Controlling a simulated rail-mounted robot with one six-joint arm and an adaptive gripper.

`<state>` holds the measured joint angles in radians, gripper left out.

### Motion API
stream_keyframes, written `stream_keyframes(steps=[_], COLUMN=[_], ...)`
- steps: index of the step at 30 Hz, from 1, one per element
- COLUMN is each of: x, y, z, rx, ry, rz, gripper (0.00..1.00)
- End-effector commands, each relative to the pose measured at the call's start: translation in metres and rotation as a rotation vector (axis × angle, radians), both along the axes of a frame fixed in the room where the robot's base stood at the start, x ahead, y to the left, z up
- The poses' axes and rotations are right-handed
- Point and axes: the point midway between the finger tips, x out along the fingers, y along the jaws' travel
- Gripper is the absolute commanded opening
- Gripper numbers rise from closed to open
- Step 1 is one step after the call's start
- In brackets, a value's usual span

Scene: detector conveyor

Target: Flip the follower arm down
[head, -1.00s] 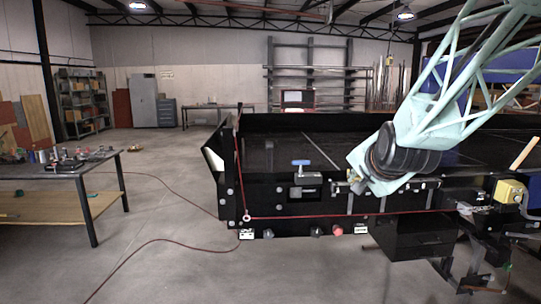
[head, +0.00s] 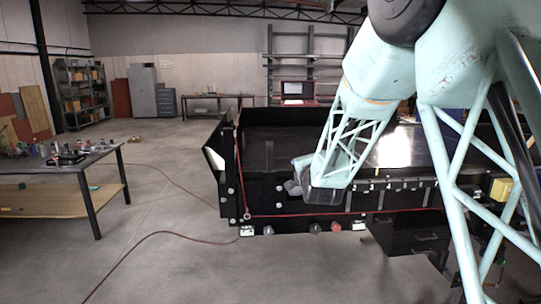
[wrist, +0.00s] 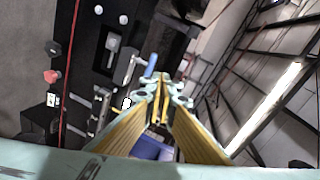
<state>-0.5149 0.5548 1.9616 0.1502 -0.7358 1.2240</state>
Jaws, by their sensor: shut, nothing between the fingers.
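In the wrist view, a small blue handle (wrist: 150,66) on a metal lever (wrist: 130,70) stands out from the black conveyor side, just beyond my fingertips. I cannot tell for certain whether this lever is the follower arm. My gripper (wrist: 162,82) is shut and empty, its yellowish fingers meeting close to the blue handle. Whether they touch it cannot be told. In the head view, my arm hides the handle and most of the gripper in front of the conveyor (head: 285,208).
The conveyor's front bears a red knob (head: 335,227), a black knob (head: 315,228) and a red cord (head: 275,215). A yellow box (head: 499,189) sits at right. A workbench (head: 75,163) with loose items stands left. The floor between is clear except for a hose.

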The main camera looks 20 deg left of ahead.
Motion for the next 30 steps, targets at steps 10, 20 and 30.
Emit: stream_keyframes(steps=[10,20,30], x=[0.014,0.015,0.014], y=[0.067,0.112,0.122], z=[-0.017,-0.031,-0.036], rx=[0.165,0.291,0.324], ry=[-0.043,-0.078,-0.084], rz=[0.007,0.019,0.023], gripper=[0.0,0.0,0.0])
